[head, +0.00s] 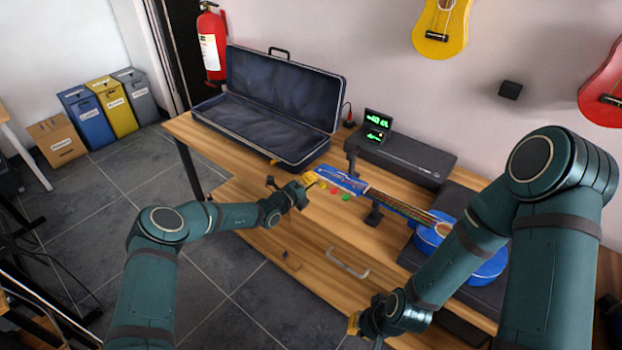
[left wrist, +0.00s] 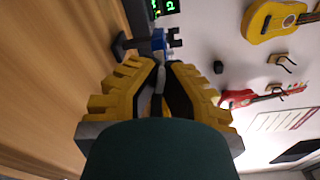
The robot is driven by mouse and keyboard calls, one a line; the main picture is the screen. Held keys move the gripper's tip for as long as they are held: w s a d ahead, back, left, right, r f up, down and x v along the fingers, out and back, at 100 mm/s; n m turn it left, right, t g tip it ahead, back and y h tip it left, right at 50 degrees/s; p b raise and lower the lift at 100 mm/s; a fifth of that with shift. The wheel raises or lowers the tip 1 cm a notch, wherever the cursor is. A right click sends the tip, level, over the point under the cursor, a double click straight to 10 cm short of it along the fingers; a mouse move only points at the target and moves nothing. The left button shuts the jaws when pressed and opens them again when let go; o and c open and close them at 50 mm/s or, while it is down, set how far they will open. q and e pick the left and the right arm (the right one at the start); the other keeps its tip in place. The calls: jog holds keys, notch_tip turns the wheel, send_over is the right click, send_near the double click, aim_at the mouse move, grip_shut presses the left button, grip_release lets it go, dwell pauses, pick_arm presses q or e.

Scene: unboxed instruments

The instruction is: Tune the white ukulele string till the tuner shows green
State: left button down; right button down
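The blue ukulele (head: 443,247) lies on the table, its neck (head: 400,207) on a dark stand and its blue headstock (head: 341,178) to the left. A red peg (head: 333,190) and a green peg (head: 346,197) show at the near side. The tuner (head: 377,124) stands behind, its screens lit with green marks too small to read. My left gripper (head: 308,182) is at the headstock's left end. In the left wrist view its yellow fingers (left wrist: 158,68) are nearly together around a pale thin piece, seemingly the white peg. My right gripper (head: 354,323) hangs low before the table, fingers mostly hidden.
An open instrument case (head: 270,100) lies at the table's back left. A dark stand post (head: 351,160) rises by the headstock. The table's front left is clear. A yellow ukulele (head: 440,27) hangs on the wall.

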pick_arm(q)
jog(key=shift+m+p, duration=0.65)
jog(key=shift+m, duration=0.85)
jog(key=c, duration=1.1)
grip_release()
jog(key=shift+c, duration=0.2)
jog(key=v, duration=1.2)
jog(key=shift+s+d+r, duration=0.1)
jog(key=shift+r, duration=0.05)
